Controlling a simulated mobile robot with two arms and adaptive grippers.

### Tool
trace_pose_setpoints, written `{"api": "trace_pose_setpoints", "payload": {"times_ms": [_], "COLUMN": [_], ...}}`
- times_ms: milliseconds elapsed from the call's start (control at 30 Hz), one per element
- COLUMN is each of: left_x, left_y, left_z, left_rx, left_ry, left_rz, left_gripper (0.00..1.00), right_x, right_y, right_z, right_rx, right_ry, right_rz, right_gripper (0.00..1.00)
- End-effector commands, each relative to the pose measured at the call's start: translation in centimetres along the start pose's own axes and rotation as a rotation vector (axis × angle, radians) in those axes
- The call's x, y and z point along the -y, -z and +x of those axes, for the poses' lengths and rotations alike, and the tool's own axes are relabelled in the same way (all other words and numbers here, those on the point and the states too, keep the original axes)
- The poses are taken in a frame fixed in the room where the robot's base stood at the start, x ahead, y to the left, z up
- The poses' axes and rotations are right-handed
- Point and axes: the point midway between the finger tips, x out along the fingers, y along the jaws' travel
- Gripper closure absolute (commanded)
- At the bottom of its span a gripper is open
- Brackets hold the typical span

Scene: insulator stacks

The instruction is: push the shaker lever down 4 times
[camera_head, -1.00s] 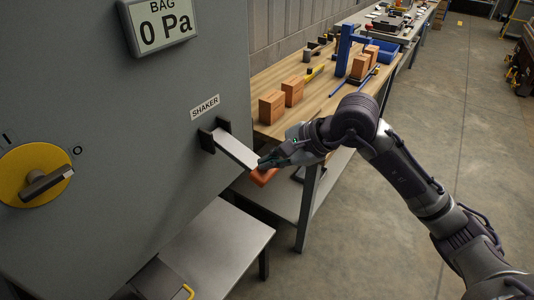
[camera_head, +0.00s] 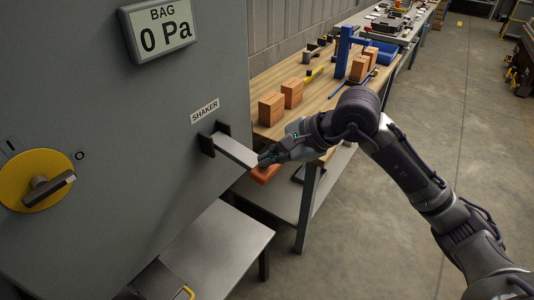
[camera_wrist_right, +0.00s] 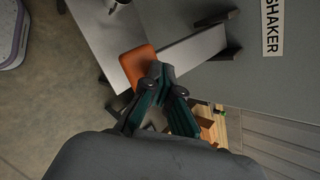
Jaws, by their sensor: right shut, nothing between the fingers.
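The shaker lever (camera_head: 235,150) is a flat grey bar that sticks out of the grey cabinet from a dark bracket, below the SHAKER label (camera_head: 205,111). It slopes down to an orange end grip (camera_head: 265,174). My right gripper (camera_head: 266,159) is shut and empty, with its fingertips at the top of the orange grip. In the right wrist view the shut fingertips (camera_wrist_right: 156,80) overlap the edge of the orange grip (camera_wrist_right: 138,65). Whether they touch it I cannot tell. My left gripper is not in view.
The cabinet (camera_head: 110,120) carries a display (camera_head: 160,30) reading BAG 0 Pa and a yellow rotary switch (camera_head: 37,180). A wooden bench (camera_head: 312,97) with brown blocks stands behind the lever. A low grey table (camera_head: 215,245) lies below.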

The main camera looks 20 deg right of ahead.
Motion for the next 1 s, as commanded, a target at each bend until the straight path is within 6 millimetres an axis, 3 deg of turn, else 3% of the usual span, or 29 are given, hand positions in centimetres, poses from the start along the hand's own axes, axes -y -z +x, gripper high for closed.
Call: {"api": "trace_pose_setpoints", "payload": {"times_ms": [600,1000], "left_x": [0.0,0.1], "left_y": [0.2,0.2], "left_z": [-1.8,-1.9], "left_rx": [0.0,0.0], "left_ry": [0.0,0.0], "left_rz": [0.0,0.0], "left_gripper": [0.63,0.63], "right_x": [1.9,2.0], "right_y": [-1.8,-1.9], "right_z": [-2.6,-2.7], "right_rx": [-0.001,0.0], "right_ry": [0.0,0.001], "right_rz": [0.0,0.0], "right_gripper": [1.0,1.0]}}
